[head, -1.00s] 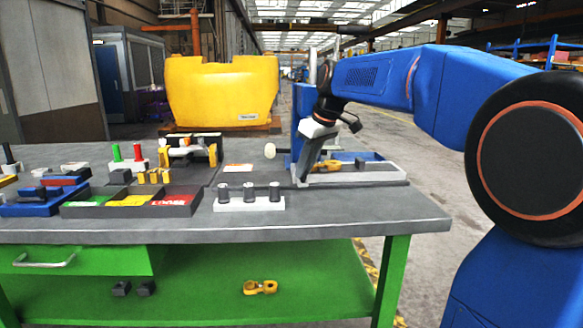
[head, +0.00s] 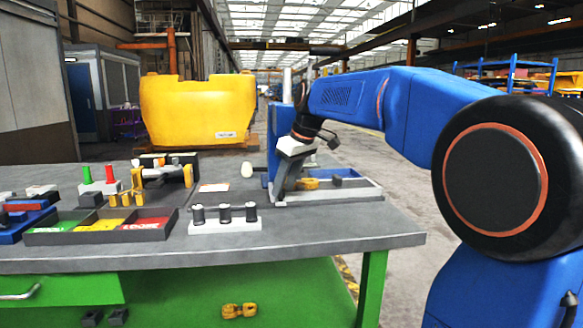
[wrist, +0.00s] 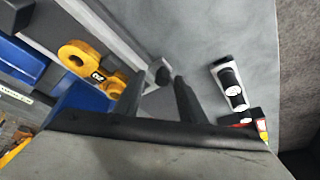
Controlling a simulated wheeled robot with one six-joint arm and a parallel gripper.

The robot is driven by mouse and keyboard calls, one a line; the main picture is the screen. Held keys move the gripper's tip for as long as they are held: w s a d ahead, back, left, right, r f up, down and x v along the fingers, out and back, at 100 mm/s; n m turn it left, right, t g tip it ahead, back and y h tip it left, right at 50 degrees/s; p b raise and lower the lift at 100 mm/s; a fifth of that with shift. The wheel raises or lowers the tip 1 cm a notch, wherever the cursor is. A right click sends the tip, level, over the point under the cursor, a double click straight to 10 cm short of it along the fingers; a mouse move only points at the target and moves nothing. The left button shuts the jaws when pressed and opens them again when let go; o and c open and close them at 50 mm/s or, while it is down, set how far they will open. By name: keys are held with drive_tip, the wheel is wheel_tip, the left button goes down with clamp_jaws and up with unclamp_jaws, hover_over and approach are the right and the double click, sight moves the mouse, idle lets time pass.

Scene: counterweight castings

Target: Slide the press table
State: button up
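The press table, a pale flat slide (head: 335,192), lies at the right end of the grey bench beside the blue press (head: 285,130). A yellow casting (head: 308,183) sits on it; the wrist view also shows this casting (wrist: 90,64). My gripper (head: 280,194) points down at the slide's near left end. In the wrist view its two dark fingers (wrist: 160,92) stand apart. A small grey knob (wrist: 160,72) shows in the gap just beyond the fingertips. Nothing is visibly held, and I cannot tell whether the fingers touch the knob.
A white block with several dark pegs (head: 225,226) stands left of the gripper. Further left are a colour-marked tray (head: 105,225) and a yellow-framed fixture (head: 163,175). The bench's front right top (head: 340,230) is clear. A yellow part (head: 239,311) lies on the green lower shelf.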

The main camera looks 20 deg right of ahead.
drive_tip(key=v, duration=1.7)
drive_tip(key=shift+s, duration=0.1)
